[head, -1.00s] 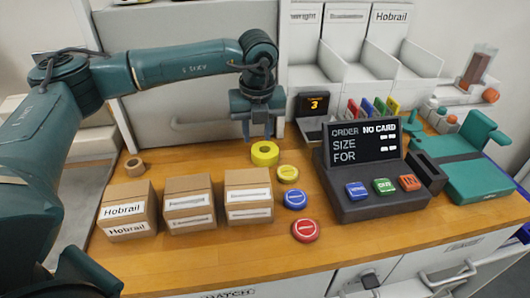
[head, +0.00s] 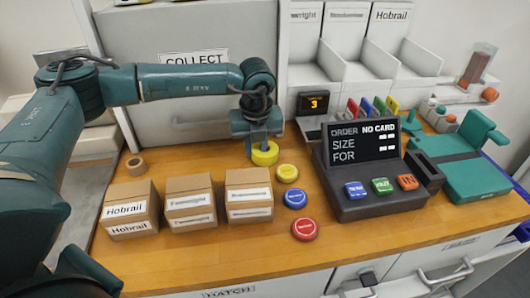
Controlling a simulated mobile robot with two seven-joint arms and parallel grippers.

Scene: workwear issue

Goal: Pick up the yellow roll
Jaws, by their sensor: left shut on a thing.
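The yellow roll (head: 264,157) is on the wooden counter, behind the right-hand cardboard box and beside the yellow round button. My left gripper (head: 259,146) points down over the roll and is shut on it; the fingers cover part of its top and centre. The roll still looks level with the counter; whether it is clear of the surface I cannot tell. My right gripper does not show.
Three cardboard boxes (head: 191,204) stand in front of the roll. Yellow (head: 288,173), blue (head: 295,199) and red (head: 305,230) round buttons lie to its right. A dark order terminal (head: 368,175) stands further right. A brown roll (head: 135,166) lies at left. The front counter strip is clear.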

